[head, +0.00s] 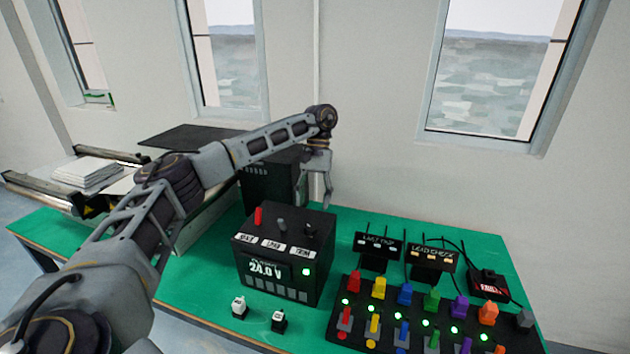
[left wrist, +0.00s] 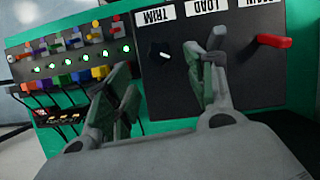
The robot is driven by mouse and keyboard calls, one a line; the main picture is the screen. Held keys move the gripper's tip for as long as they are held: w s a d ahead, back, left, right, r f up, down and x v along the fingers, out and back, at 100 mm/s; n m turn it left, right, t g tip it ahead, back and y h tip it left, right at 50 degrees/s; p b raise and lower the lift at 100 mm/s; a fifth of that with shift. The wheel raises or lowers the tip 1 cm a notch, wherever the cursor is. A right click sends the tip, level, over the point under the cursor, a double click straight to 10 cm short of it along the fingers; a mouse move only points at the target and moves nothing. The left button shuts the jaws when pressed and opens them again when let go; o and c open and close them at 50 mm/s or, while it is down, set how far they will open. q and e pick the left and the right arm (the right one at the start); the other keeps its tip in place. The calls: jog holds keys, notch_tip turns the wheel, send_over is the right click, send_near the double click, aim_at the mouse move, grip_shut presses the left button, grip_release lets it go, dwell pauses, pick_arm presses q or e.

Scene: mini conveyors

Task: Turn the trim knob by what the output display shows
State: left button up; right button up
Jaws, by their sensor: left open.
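A black power box (head: 262,250) stands on the green table, its front display (head: 267,269) reading 24.0 V beside a lit green lamp. On its top are a red lever (head: 258,216), a grey lever (head: 281,226) and the black trim knob (head: 311,229). In the left wrist view the trim knob (left wrist: 160,53), with a white mark, sits by the TRIM label (left wrist: 155,16). My left gripper (head: 314,198) is open above the box's back right, fingers down. In the wrist view its open fingers (left wrist: 163,90) lie either side of the knob's line, apparently not gripping it. My right gripper is out of view.
A switch panel (head: 340,300) with coloured blocks and green lamps stands right of the box. Two small labelled black units (head: 377,245) and a red-display device (head: 490,284) stand behind it. A conveyor is at left.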

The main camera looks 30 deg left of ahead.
pick_arm(q)
jog(key=shift+v, duration=2.55)
